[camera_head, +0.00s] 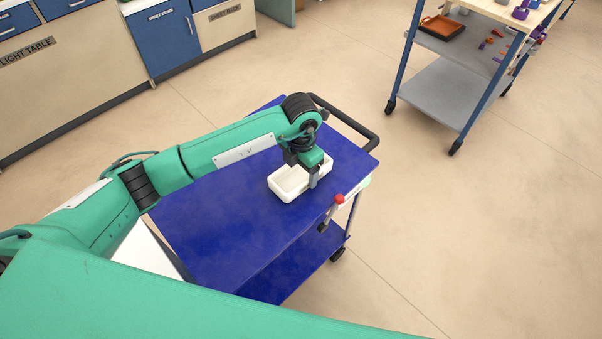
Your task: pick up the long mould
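The long mould is a white, open-topped rectangular block (287,187) on the blue top of a cart (225,225), near the cart's handle end. My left gripper (306,171) points down over the mould's right part. One grey finger shows at the mould's near right side; the other finger is mostly hidden behind the wrist and first finger. I cannot tell whether the fingers touch the mould or are closed on it. The mould appears level and seems to rest on the cart. My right gripper is out of view.
The cart has a black handle (350,124) and a red knob (339,199) at its edge. A blue-framed shelf rack (445,92) with an orange tray (440,27) stands at the back right. Cabinets (75,75) line the back left. Floor to the right is clear.

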